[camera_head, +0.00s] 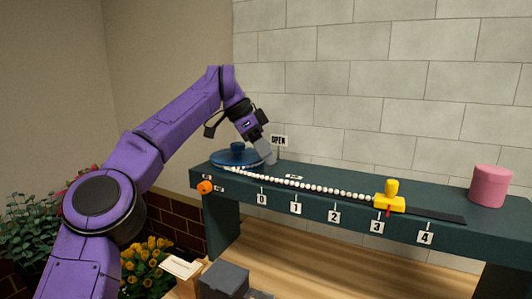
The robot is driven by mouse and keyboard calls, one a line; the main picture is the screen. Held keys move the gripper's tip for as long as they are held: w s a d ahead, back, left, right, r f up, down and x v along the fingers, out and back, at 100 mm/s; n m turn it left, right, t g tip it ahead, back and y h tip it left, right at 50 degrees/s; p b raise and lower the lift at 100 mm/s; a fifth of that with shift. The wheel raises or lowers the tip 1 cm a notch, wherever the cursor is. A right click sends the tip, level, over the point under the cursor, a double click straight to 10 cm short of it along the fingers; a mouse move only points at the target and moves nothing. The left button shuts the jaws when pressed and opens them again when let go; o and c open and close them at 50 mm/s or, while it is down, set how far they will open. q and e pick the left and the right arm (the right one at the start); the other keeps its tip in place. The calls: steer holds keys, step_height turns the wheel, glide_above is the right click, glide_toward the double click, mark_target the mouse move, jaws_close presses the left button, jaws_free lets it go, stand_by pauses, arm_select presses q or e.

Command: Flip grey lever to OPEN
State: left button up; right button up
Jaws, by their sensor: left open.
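The grey lever (267,152) stands at the back left of the dark green bench, beside the blue round disc. A small OPEN sign (279,141) stands just right of it. My left arm reaches in from the left, and my left gripper (257,138) points down at the lever from above and left. The gripper is open; its fingertips overlap the lever in this view, and I cannot tell whether they touch it. The lever's lower end is partly hidden. My right gripper is out of view.
The blue disc (236,157) with a knob lies left of the lever. A white bead row (300,184) runs to a yellow slider (389,201) on the bench (460,232). An orange knob (205,187) is on the front. A pink canister (490,186) stands right.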

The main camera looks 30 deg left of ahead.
arm_select(q)
steer(key=p+v, duration=0.4)
steer(key=v, duration=0.6)
steer(key=shift+p, duration=0.35)
steer(key=shift+s, duration=0.1)
